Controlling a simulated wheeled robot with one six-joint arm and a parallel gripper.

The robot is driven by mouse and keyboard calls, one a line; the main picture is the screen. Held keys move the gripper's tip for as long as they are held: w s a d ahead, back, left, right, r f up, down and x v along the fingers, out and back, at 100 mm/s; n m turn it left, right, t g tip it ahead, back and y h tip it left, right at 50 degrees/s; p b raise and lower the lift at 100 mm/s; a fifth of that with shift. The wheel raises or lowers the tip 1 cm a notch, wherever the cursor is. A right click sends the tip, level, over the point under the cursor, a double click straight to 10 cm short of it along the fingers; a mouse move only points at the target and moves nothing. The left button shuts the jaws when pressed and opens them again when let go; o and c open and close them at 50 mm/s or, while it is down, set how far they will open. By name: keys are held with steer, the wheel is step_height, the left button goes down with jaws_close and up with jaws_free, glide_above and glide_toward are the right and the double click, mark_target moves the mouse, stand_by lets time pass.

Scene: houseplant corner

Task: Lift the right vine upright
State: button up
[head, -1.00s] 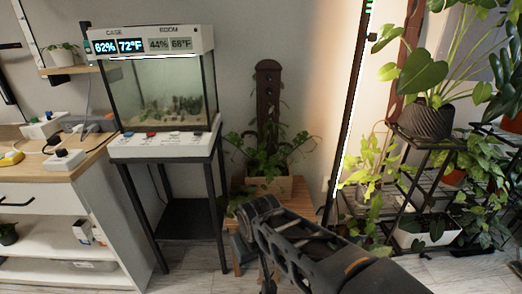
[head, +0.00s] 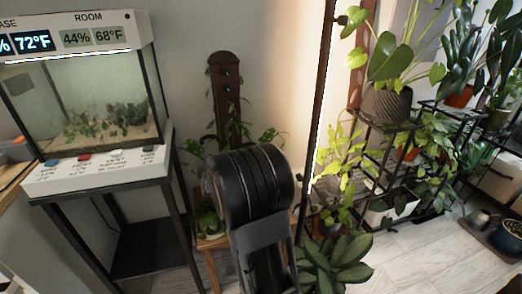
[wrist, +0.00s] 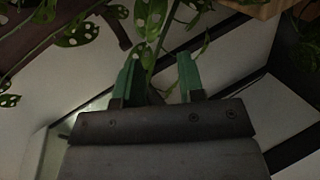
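The vine plant (head: 240,132) grows against a dark wooden post (head: 226,88) by the wall, its leaves trailing on both sides. Its right-hand vine (head: 268,138) leans out to the right of the post. My arm covers the plant's lower middle, and my gripper is hidden in the head view. In the wrist view my gripper (wrist: 158,78) has its two green fingers apart. A green stem (wrist: 160,50) with a holed leaf (wrist: 150,15) runs down between or just behind the fingers. I cannot tell whether it touches them.
A glass terrarium (head: 95,105) on a black stand is at the left. A wooden stool (head: 212,262) stands under the plant. A tall dark pole (head: 318,110) and a plant rack (head: 385,135) are close on the right. A leafy plant (head: 335,262) is on the floor.

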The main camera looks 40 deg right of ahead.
steer(key=s+d+f+n+h, duration=0.1)
steer(key=d+h, duration=0.3)
steer(key=d, duration=0.2)
steer(key=s+d+f+n+g+h, duration=0.1)
steer(key=s+d+f+n+h, duration=0.1)
steer(key=d, duration=0.4)
steer(key=s+d+f+n+h, duration=0.1)
steer(key=d+h, duration=0.4)
steer(key=d, duration=0.1)
steer(key=shift+s+d+f+n+g+h+b, duration=0.2)
steer(key=shift+d+n+g+h+b, duration=0.1)
steer(key=shift+n+g+b, duration=0.1)
steer(key=shift+w+d, duration=0.1)
steer(key=shift+d, duration=0.25)
steer(key=shift+b+x, duration=0.85)
steer(key=shift+x, duration=2.45)
steer(key=shift+r, duration=0.15)
steer(key=shift+c, duration=0.2)
jaws_close()
